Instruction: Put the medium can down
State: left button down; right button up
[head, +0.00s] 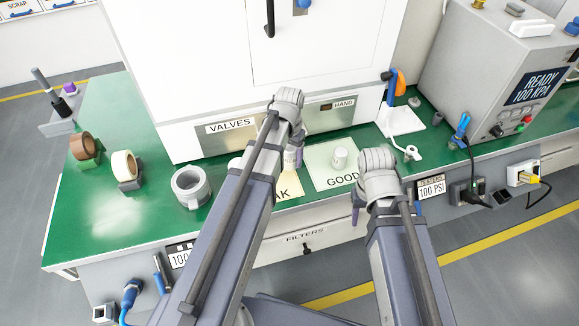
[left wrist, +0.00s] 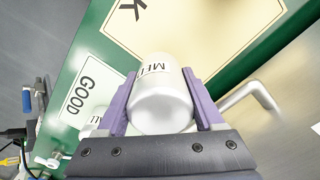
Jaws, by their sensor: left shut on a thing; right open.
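The medium can (left wrist: 160,103), a silvery white cylinder with a partly hidden "ME" label, sits between the purple fingers of my left gripper (left wrist: 163,88). In the head view the can (head: 290,160) is largely hidden behind my left arm, near the cream leak mat (head: 287,186). The leak mat also shows in the left wrist view (left wrist: 205,35), beyond the can. I cannot tell whether the can touches a surface. My right gripper (head: 357,204) is open, mostly hidden by its own wrist, in front of the GOOD mat (head: 325,171).
Another small white can (head: 340,160) stands on the GOOD mat. A grey tape roll (head: 190,187) and two more rolls lie to the left on the green bench (head: 125,215). The white cabinet (head: 190,75) rises behind. A grey test box (head: 490,75) stands right.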

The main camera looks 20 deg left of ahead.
aim_at(289, 146)
pick_arm(q)
jog(key=shift+f+b, duration=1.6)
jog(key=shift+f, duration=0.15)
jog(key=shift+f, duration=0.1)
jog(key=shift+f, duration=0.15)
grip_release()
notch_tip(289, 146, up, 13)
jog(key=p, duration=1.2)
jog(key=shift+f, duration=0.2)
jog(key=shift+m+y, duration=0.6)
jog(key=shift+m, duration=0.2)
jog(key=s+d, duration=0.6)
jog(key=s, duration=0.1)
jog(key=s+d, duration=0.7)
jog(key=shift+s+d, duration=0.15)
jog(key=shift+d, duration=0.05)
